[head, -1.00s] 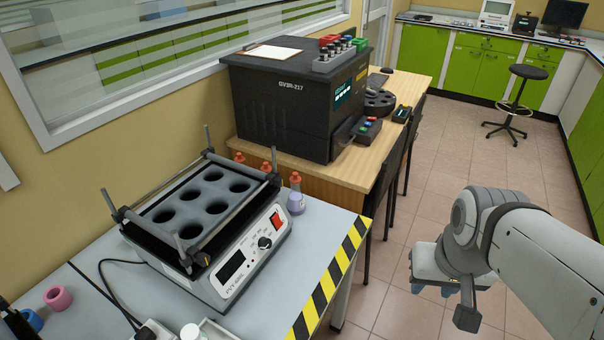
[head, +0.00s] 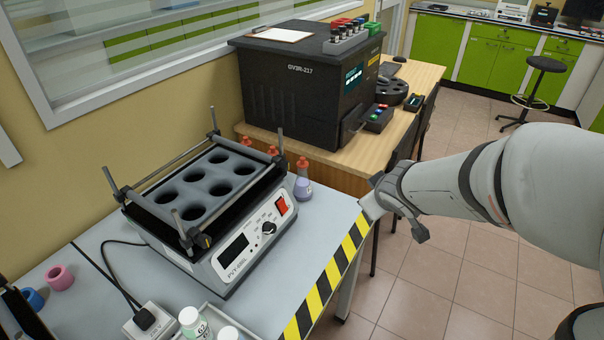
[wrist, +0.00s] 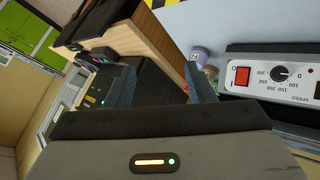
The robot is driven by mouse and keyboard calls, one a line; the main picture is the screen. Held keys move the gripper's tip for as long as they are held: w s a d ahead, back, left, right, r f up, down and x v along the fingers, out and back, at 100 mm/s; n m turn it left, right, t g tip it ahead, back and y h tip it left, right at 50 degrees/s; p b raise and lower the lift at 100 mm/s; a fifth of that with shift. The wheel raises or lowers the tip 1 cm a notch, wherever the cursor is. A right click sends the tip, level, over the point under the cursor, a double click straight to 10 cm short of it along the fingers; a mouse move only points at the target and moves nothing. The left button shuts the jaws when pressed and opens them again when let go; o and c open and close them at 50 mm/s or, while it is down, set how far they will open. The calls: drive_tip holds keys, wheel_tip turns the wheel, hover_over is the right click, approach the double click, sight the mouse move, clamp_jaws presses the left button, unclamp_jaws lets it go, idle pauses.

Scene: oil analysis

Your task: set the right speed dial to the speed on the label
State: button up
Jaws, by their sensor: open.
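The black round speed dial (head: 268,228) is on the white front panel of a shaker (head: 233,258). In the wrist view the dial (wrist: 281,74) has a printed scale up to 300 around it; I cannot make out its setting for certain. My gripper (wrist: 162,72) is open and empty, with its dark blue fingers spread. In the head view my gripper (head: 368,206) is at the striped table edge, right of the dial and apart from it; the wrist hides most of it. I cannot identify a label giving a speed.
A red switch (head: 282,206) and a display (head: 232,250) flank the dial. Bottles (head: 192,322) stand at the front. A black machine (head: 300,88) is on the wooden table.

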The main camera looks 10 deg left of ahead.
drive_tip(key=w+a+f+n+y+b, duration=0.15)
drive_tip(key=a+f+n+y, duration=0.3)
drive_tip(key=a, duration=0.55)
drive_tip(key=n+g+y, duration=0.3)
drive_tip(key=n+g, duration=0.2)
approach(273, 229)
drive_tip(key=f, duration=0.1)
drive_tip(key=b+x, duration=0.1)
drive_tip(key=x, duration=0.3)
drive_tip(key=b+x, duration=0.2)
drive_tip(key=x, duration=0.2)
drive_tip(key=shift+w+a+r, duration=0.15)
drive_tip(key=shift+a+r, duration=0.05)
drive_tip(key=shift+r, duration=0.05)
drive_tip(key=shift+c, duration=0.2)
drive_tip(key=c, duration=0.9)
drive_tip(key=shift+d, duration=0.2)
drive_tip(key=shift+c, duration=0.3)
drive_tip(key=shift+a+r+p, duration=0.1)
drive_tip(key=shift+p, duration=0.25)
